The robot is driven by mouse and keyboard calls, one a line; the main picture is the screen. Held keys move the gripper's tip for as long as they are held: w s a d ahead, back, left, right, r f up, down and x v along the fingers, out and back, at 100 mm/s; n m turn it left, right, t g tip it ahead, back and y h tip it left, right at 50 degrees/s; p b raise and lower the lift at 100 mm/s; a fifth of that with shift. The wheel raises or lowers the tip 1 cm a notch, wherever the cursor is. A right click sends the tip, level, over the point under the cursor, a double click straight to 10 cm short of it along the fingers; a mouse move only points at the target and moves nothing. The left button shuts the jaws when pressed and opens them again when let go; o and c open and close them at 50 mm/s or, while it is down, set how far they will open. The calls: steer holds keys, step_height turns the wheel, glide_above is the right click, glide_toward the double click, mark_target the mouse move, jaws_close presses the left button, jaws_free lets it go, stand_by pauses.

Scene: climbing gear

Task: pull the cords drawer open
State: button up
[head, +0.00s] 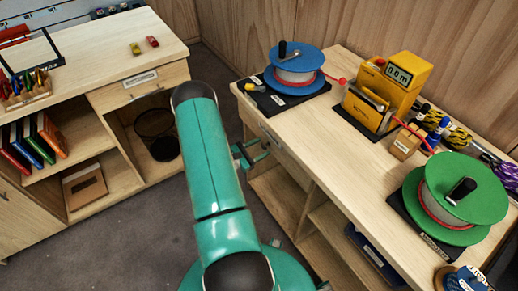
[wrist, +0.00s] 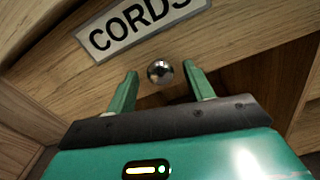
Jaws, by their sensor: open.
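The cords drawer (wrist: 240,28) has a wooden front with a white label reading CORDS (wrist: 140,22) and a round metal knob (wrist: 160,72) below it in the wrist view. My gripper (wrist: 160,84) is open, with one green finger on each side of the knob. I cannot tell whether either finger touches it. In the head view my gripper (head: 249,154) is at the front of the right-hand bench (head: 335,130), by a drawer front (head: 285,150) under its top. The knob is hidden there.
The right-hand bench carries a blue reel (head: 296,62), a yellow meter device (head: 400,80) and a green reel (head: 455,195). Open shelves lie below the drawer. A second bench (head: 90,60) with a labelled drawer (head: 140,82) stands at left. Grey floor (head: 130,225) lies clear between them.

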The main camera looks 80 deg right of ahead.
jaws_close()
steer(key=shift+w+a, duration=0.3)
steer(key=shift+w, duration=0.05)
steer(key=v, duration=2.9)
steer(key=shift+w, duration=0.1)
jaws_free()
steer(key=v, duration=1.3)
steer(key=shift+w+a, duration=0.3)
